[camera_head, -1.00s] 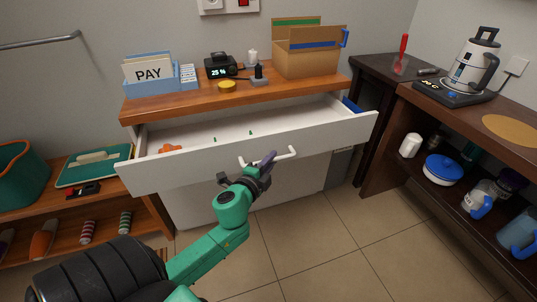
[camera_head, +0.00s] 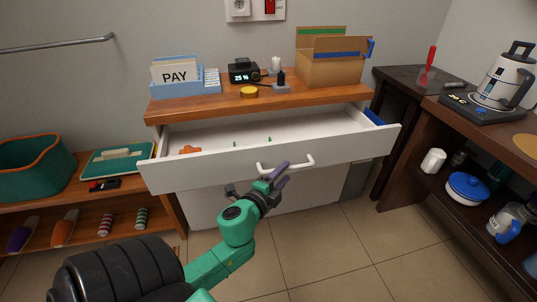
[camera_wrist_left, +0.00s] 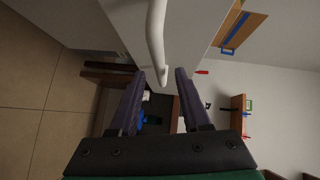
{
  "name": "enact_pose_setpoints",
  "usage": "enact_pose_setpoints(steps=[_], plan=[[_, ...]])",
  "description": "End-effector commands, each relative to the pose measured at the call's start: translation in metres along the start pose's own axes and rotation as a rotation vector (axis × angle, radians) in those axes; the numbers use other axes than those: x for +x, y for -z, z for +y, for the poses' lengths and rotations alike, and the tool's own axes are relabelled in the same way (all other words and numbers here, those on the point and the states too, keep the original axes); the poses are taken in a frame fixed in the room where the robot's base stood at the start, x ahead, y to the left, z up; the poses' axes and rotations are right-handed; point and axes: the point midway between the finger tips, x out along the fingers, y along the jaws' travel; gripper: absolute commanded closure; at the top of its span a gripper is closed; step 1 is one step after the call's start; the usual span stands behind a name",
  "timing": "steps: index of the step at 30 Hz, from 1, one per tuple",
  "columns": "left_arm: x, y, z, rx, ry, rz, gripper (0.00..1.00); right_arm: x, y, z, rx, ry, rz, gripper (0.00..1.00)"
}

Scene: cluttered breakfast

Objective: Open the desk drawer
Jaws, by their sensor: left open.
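The desk drawer (camera_head: 215,172) is white and stands pulled out from under the wooden desk top (camera_head: 320,96). Its inside shows, with an orange item (camera_head: 189,149) and small green items in it. The white bar handle (camera_head: 303,164) is on the drawer front; it also shows in the left wrist view (camera_wrist_left: 155,35). My left gripper (camera_head: 284,173) is open at the handle, its purple fingers apart. In the left wrist view the handle's end lies by the gap between the fingertips (camera_wrist_left: 160,74); contact cannot be told. My right gripper is not in view.
On the desk top stand a blue file box (camera_head: 185,85), a clock (camera_head: 243,73), a yellow lid (camera_head: 249,92) and a cardboard box (camera_head: 333,65). A low shelf (camera_head: 100,212) is at left, a dark shelf with a kettle (camera_head: 503,75) at right. Floor in front is clear.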

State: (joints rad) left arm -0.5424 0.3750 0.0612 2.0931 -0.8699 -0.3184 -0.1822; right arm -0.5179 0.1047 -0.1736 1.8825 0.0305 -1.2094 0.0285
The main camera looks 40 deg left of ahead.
Motion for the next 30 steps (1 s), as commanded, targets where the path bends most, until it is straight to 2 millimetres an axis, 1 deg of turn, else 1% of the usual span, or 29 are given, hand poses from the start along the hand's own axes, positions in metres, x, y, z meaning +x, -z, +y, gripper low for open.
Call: enact_pose_setpoints(steps=[1,3,6,9,12,15,17,30], plan=[[-0.014,-0.001,0.003,-0.004,-0.006,-0.003,0.53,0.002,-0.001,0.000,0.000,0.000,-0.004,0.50],[-0.033,-0.001,0.003,-0.003,-0.006,-0.005,0.53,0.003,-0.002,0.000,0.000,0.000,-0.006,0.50],[-0.062,-0.002,0.005,-0.005,-0.006,-0.007,0.53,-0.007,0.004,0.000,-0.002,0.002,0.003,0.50],[-0.086,-0.002,0.004,-0.003,-0.005,-0.008,0.53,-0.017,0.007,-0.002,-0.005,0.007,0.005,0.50],[-0.101,-0.001,0.003,-0.003,-0.002,-0.005,0.53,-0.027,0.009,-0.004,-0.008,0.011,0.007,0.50],[-0.107,-0.001,0.001,0.001,0.000,-0.003,0.53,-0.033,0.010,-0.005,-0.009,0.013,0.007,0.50],[-0.109,-0.001,0.000,0.002,0.000,-0.002,0.53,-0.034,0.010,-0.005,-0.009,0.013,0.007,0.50],[-0.108,0.000,0.000,0.001,0.000,-0.001,0.53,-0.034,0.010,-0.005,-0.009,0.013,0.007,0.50]])
